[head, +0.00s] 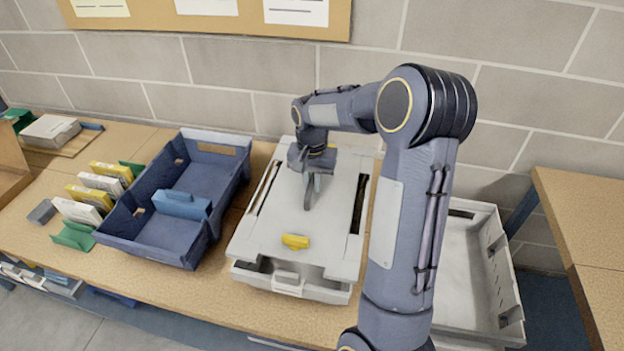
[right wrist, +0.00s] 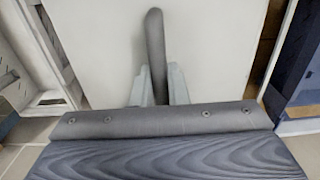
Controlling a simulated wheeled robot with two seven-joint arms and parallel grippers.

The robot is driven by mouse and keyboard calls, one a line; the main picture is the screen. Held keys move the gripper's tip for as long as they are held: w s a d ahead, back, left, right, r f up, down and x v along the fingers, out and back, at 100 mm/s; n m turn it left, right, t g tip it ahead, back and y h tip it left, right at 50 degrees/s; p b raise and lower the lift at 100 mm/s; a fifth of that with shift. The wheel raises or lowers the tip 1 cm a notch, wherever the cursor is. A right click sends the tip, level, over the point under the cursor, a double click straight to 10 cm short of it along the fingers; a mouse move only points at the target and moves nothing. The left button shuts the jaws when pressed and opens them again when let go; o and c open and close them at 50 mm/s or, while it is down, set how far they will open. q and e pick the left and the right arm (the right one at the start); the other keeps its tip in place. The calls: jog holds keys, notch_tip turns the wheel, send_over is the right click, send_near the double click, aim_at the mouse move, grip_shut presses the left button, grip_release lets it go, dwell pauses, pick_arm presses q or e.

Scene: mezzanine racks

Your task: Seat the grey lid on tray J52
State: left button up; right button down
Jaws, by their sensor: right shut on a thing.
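The grey lid (head: 275,222) is a pale flat panel with dark slots along both sides and a yellow piece (head: 295,242) near its front edge. Its upright dark handle (head: 309,192) stands near the middle. My right gripper (head: 313,170) is shut on this handle from above; the right wrist view shows the handle (right wrist: 155,45) between the fingers (right wrist: 160,88). A light grey tray (head: 288,286) shows under the lid's front edge, with dark gaps between them. I cannot tell whether the lid rests fully on it. No J52 label is readable. My left gripper is not in view.
A blue divided tote (head: 165,255) stands close to the left of the lid. Several yellow, white and green boxes (head: 90,195) lie further left. An empty grey tray (head: 470,270) stands to the right, partly behind my right arm. A block wall (head: 230,62) closes the back.

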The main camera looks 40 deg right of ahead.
jog(key=shift+f+b, duration=0.6)
jog(key=shift+f, duration=0.55)
jog(key=shift+f+b, duration=0.45)
jog(key=shift+f, duration=0.1)
dwell(0.6)
jog(key=c, duration=1.7)
grip_release()
notch_tip(320, 180, up, 8)
jog(key=p, duration=0.6)
jog(key=shift+r, duration=0.2)
jog(key=shift+r+p, duration=0.6)
jog(key=shift+r, duration=0.7)
jog(key=shift+s+a, duration=0.1)
